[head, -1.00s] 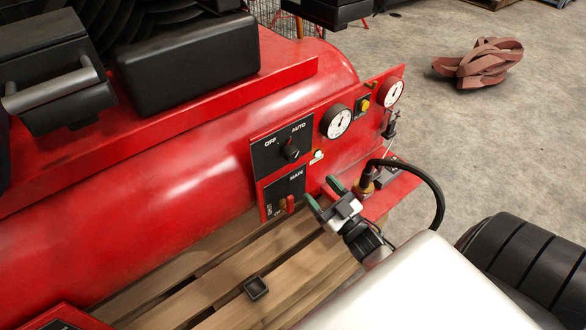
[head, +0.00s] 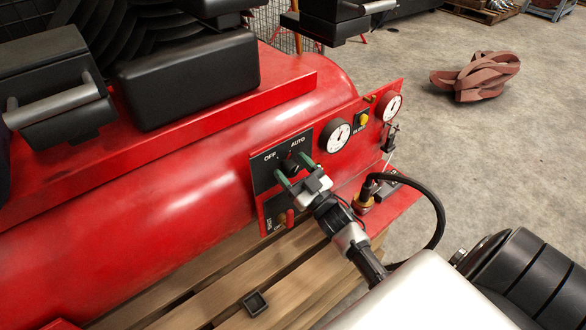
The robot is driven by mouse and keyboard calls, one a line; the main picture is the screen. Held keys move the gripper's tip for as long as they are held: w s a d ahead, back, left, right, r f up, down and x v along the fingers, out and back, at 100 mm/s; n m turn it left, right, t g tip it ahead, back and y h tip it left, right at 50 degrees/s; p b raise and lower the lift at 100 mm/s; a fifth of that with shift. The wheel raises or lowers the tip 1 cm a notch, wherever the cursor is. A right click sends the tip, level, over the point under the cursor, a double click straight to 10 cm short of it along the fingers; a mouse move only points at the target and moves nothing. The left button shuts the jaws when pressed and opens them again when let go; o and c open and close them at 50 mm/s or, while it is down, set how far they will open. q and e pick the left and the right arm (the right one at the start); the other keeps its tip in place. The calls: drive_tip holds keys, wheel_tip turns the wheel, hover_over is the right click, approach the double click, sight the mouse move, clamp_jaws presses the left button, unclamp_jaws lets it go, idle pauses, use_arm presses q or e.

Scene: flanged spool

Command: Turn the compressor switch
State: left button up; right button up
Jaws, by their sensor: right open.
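The compressor switch (head: 290,166) is a small black rotary knob on a dark panel (head: 263,179) marked OFF at left and AUTO at right, in the head view. The panel is on the front of the red compressor (head: 150,215). My right gripper (head: 292,168) is open, its two green-tipped fingers pointing at the knob, one at its lower left and one at its upper right. The gripper partly covers the knob, so I cannot tell its pointer position or whether the fingers touch it. My left gripper is not in view.
A lower panel with a red lever (head: 290,218) sits below the switch. Gauges (head: 335,136) and a yellow button (head: 363,119) are to the right. A black hose (head: 440,210) loops right of my arm. A small black tray (head: 255,303) lies on the wooden pallet (head: 200,300).

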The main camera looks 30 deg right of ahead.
drive_tip(key=c, duration=0.9)
drive_tip(key=shift+c, duration=0.2)
